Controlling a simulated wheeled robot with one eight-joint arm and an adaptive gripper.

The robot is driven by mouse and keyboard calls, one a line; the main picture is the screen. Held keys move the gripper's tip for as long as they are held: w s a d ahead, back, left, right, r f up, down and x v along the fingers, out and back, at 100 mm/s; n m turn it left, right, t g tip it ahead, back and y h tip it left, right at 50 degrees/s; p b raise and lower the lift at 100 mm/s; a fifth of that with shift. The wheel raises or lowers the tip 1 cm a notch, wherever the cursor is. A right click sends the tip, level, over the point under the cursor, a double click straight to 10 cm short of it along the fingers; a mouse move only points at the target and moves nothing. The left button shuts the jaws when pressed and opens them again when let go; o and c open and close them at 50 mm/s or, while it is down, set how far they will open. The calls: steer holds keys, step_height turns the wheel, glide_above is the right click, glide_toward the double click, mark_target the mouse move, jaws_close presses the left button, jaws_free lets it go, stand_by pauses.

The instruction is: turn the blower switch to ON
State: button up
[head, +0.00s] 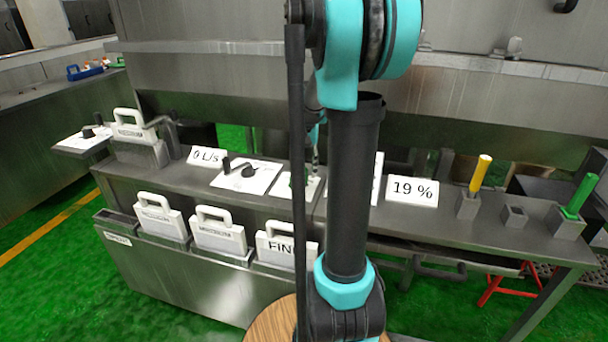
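A white panel (262,178) with a black knob and handle lies on the steel counter. A smaller white panel (311,190) sits just right of it, with a small green part on it, mostly hidden behind my arm. The lettering on these panels is too small to read, so I cannot tell which holds the blower switch or where it is set. My gripper (315,155) shows only as a thin sliver behind my arm, pointing down over the smaller panel. I cannot tell whether it touches anything or whether its fingers are open.
Display signs read "0 L/s" (206,157) and "19 %" (412,190). White handled plates, one marked "FIN" (279,248), stand in a front rack. A yellow handle (481,172) and a green handle (581,194) stand upright at right. A large steel drum housing (215,80) rises behind.

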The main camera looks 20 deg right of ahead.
steer(key=shift+f, duration=1.05)
jaws_close()
